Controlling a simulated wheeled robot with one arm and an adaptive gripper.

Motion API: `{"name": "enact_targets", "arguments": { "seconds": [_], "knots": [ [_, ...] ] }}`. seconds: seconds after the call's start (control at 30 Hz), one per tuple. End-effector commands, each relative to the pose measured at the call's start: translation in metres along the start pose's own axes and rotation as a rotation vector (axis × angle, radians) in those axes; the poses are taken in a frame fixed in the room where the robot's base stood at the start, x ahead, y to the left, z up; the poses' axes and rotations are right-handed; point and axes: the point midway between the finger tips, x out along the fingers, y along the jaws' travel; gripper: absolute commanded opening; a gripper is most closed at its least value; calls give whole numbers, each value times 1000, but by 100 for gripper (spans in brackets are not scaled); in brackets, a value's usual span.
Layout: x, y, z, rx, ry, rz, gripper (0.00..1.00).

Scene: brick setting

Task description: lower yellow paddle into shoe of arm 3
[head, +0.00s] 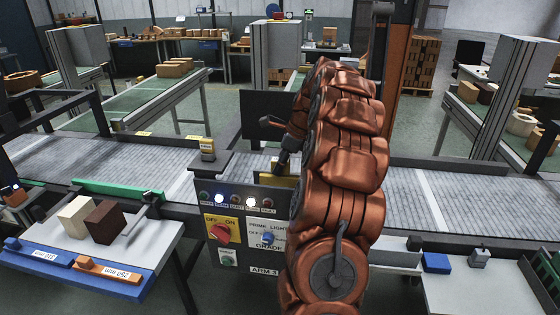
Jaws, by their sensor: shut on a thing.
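The yellow paddle (277,180) shows as a small yellow patch just above the back edge of the grey control box labelled ARM 3 (263,271). My gripper (284,161) is the dark part directly above it, partly hidden behind my copper-coloured arm. It is shut on the yellow paddle, which hangs below the fingers. The arm covers the paddle's right side, and the box hides its lower edge. I cannot make out the shoe, or whether the paddle touches it.
The box carries lamps, a red switch (220,232) and a blue knob (267,237). A grey roller conveyor (120,165) runs behind it. A left side table (150,232) holds a cream block (75,217) and a brown block (105,222). A right table (480,290) holds a blue block (436,263).

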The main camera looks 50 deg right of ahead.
Motion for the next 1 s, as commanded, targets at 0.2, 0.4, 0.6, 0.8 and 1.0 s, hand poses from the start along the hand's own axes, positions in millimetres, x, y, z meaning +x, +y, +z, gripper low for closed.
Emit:
{"name": "enact_targets", "arguments": {
  "seconds": [0.2, 0.4, 0.6, 0.8, 1.0],
  "knots": [
    [17, 0, -7, 1, -1, -2, 0],
    [26, -1, -11, 0, 0, -3, 0],
    [28, -1, -12, 0, 0, -3, 0],
    [28, -1, -12, 0, 0, -3, 0],
    [28, -1, -12, 0, 0, -3, 0]
  ]
}}
